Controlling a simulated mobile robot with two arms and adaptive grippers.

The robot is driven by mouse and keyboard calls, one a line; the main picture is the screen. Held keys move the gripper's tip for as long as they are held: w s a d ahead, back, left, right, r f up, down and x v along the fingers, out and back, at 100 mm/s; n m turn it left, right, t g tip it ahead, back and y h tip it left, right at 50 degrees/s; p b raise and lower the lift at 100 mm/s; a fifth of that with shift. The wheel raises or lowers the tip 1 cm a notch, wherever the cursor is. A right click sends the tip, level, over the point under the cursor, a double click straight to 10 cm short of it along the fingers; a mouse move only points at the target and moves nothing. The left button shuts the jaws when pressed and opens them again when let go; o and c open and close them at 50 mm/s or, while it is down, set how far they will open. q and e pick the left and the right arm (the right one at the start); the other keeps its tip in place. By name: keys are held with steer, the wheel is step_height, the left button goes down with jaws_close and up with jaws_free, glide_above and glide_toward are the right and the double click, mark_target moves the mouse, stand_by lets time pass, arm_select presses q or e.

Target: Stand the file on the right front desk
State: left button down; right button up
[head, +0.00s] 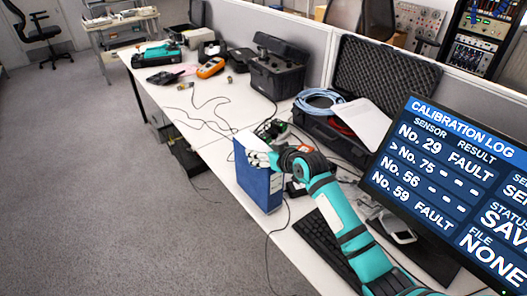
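The blue file (258,187) is upright, with white showing at its top, at the front edge of the long white desk (227,156). Its base looks to be at the desk top, but I cannot tell whether it rests there or hangs just above. My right gripper (262,158) is at the file's upper edge, its teal arm reaching in from the lower right. The fingers are small and partly merge with the white top, so I cannot tell whether they grip it. My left gripper is not in view.
A monitor (450,190) showing a calibration log stands at the right, with a keyboard (325,243) in front. Cables lie loose near the file. Grey carpet is clear at left.

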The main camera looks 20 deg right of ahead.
steer(key=o, duration=1.8)
steer(key=shift+s+r, duration=0.1)
steer(key=shift+s, duration=0.05)
steer(key=v, duration=1.2)
steer(key=shift+a+b, duration=0.1)
steer(key=shift+b, duration=0.3)
